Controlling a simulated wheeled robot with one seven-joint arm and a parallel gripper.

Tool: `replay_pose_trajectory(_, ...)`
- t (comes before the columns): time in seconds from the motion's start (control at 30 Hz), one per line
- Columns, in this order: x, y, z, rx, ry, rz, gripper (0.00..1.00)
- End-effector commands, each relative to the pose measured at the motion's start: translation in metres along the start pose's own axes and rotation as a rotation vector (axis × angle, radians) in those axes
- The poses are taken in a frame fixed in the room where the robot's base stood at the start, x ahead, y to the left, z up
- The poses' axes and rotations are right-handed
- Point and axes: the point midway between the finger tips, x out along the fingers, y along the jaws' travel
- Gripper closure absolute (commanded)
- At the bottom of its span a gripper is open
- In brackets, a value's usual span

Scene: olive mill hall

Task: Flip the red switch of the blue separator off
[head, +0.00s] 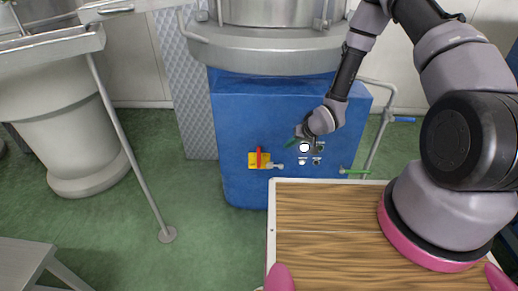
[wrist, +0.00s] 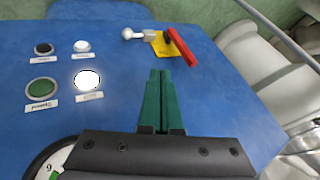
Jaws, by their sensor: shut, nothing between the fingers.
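The blue separator (head: 240,110) stands ahead of me, and its blue front fills much of the wrist view (wrist: 215,110). The red switch (head: 259,157) is a bar standing upright in the head view on a yellow plate (head: 252,161). In the wrist view the red switch (wrist: 182,47) lies slantwise across the yellow plate (wrist: 163,47). My gripper (head: 289,144) is shut and empty, its green fingers together. It is to the right of the switch in the head view; in the wrist view its fingertips (wrist: 160,73) appear just below the plate, apart from the switch.
A metal knob (wrist: 130,34) sits beside the yellow plate. A green button (wrist: 41,90), a bright white button (wrist: 87,79) and smaller buttons are close to my fingers. A gauge (wrist: 50,160) is partly hidden. A wooden board (head: 320,235) lies in front; a pale vat (head: 65,120) stands left.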

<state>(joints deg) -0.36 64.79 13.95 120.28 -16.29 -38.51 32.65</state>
Motion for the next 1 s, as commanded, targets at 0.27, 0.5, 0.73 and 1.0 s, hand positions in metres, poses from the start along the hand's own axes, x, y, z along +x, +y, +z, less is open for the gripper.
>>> replay_pose_trajectory(0.27, 0.0, 0.0, 0.0, 0.0, 0.0, 0.0, 1.0)
replay_pose_trajectory(0.5, 0.018, 0.0, 0.0, -0.002, -0.001, 0.001, 1.0)
replay_pose_trajectory(0.73, 0.065, 0.0, 0.0, -0.003, 0.0, 0.0, 1.0)
replay_pose_trajectory(1.0, 0.109, -0.016, 0.0, -0.006, 0.0, -0.001, 1.0)
